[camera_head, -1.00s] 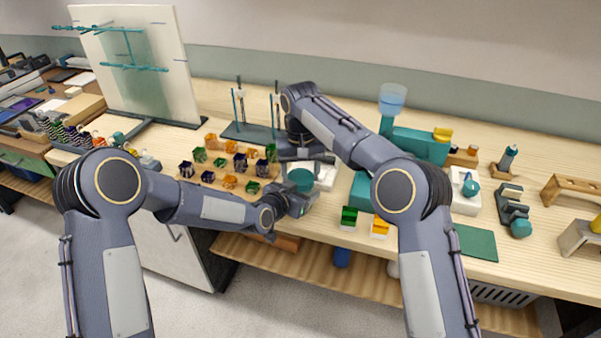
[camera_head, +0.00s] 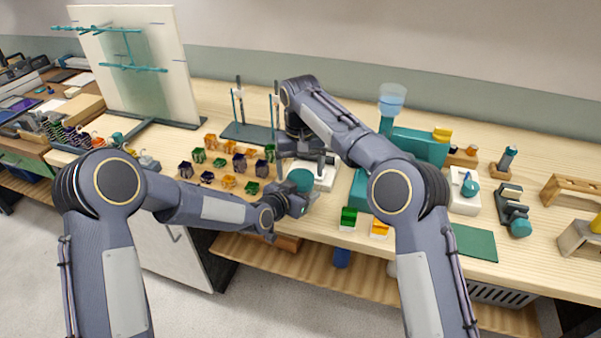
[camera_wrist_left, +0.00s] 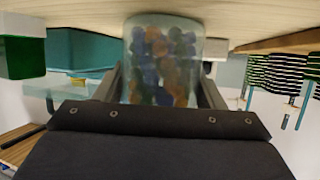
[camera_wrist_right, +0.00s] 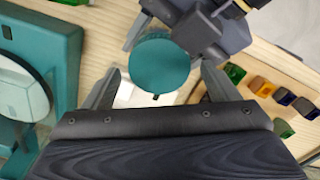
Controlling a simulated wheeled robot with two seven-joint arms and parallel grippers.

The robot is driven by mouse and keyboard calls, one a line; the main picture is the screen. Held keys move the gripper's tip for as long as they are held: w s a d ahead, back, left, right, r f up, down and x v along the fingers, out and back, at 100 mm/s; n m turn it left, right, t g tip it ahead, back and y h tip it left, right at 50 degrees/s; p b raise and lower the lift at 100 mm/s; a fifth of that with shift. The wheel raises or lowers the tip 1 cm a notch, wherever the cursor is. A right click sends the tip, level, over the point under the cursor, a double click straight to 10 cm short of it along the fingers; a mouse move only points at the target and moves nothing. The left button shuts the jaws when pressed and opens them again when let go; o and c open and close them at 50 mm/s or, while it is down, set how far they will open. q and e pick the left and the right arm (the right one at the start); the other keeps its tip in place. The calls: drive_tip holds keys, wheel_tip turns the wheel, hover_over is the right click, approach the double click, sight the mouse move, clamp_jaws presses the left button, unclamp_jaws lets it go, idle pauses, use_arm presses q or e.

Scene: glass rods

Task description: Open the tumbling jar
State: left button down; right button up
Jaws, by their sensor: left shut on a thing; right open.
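The tumbling jar (camera_wrist_left: 160,65) is clear, filled with orange, blue and green pieces, and sits between my left gripper's fingers (camera_wrist_left: 160,85) in the left wrist view. My left gripper (camera_head: 296,200) is shut on it at the bench's front. The jar's round teal lid (camera_wrist_right: 160,66) faces the right wrist camera; it also shows in the head view (camera_head: 301,180). My right gripper (camera_wrist_right: 160,85) is open over the lid, its fingers apart on either side. I cannot tell whether they touch it. In the head view my right gripper (camera_head: 303,160) is just behind the lid.
Several coloured glass blocks (camera_head: 230,170) stand left of the jar. Green (camera_head: 348,217) and orange (camera_head: 379,228) blocks stand to its right. A teal machine (camera_head: 420,145) is behind right, and a rod stand (camera_head: 250,132) behind left. A green mat (camera_head: 474,243) lies farther right.

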wheel_tip(320, 180, up, 3)
drive_tip(key=shift+s+a+f, duration=0.1)
drive_tip(key=shift+a+f, duration=0.05)
drive_tip(key=shift+r, duration=0.3)
drive_tip(key=shift+c, duration=0.3)
wheel_tip(320, 180, up, 2)
drive_tip(key=m, duration=0.3)
drive_tip(key=shift+r+m, duration=0.25)
drive_tip(key=shift+m, duration=0.15)
drive_tip(key=shift+r+m, duration=0.2)
drive_tip(key=shift+m, duration=0.6)
drive_tip(key=shift+d+f, duration=0.2)
drive_tip(key=shift+f, duration=3.65)
